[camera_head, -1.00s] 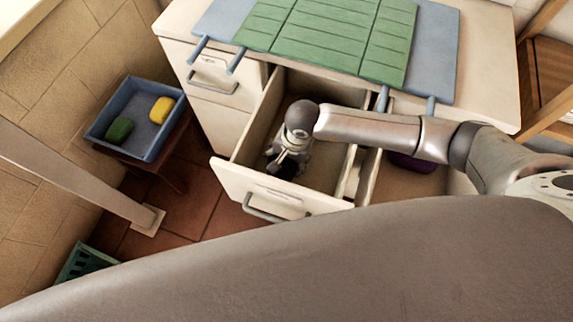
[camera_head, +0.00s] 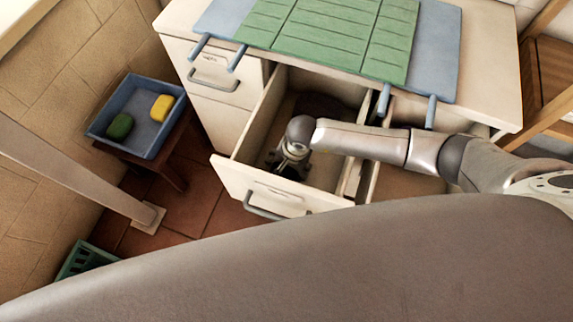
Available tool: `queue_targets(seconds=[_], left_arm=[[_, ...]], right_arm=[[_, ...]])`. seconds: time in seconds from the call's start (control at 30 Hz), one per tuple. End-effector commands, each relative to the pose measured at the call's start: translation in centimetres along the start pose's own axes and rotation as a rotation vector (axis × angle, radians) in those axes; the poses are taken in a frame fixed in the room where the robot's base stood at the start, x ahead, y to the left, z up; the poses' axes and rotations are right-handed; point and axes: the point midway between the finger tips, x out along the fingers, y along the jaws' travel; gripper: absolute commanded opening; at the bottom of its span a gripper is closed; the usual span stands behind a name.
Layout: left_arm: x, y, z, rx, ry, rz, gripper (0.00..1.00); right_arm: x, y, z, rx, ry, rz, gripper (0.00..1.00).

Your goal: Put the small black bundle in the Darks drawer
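The middle drawer (camera_head: 262,190) of the white cabinet is pulled open. Its label is too small to read. My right gripper (camera_head: 287,172) reaches down into this drawer near its front panel. Its fingers look dark and small, and whether they are apart or hold something is unclear. A dark, soft-looking bundle (camera_head: 320,106) lies at the back of the same drawer, apart from the gripper. I cannot tell whether it is the small black bundle of the task. My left gripper is not in view.
Another open drawer (camera_head: 405,182) is at the right, partly under my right arm. A closed drawer (camera_head: 213,80) is at the left. A blue tray (camera_head: 148,153) with green and yellow soaps stands on a stool. A green crate (camera_head: 82,262) is on the floor.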

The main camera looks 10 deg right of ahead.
Motion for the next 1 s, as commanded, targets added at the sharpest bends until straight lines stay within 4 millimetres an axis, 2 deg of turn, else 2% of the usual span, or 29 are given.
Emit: queue_targets(seconds=[0.37,0.53,0.67,1.0], left_arm=[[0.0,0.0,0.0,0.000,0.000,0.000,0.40],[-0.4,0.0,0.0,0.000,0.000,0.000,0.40],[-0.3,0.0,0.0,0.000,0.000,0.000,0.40],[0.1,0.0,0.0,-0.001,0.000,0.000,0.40]], right_arm=[[-0.1,0.0,0.0,0.000,0.000,0.000,0.89],[-0.7,-0.1,-0.1,0.000,0.001,-0.001,0.89],[-2.6,-0.1,-0.1,-0.001,0.003,-0.002,0.89],[-9.5,-0.1,-0.1,-0.001,0.003,-0.003,0.89]])
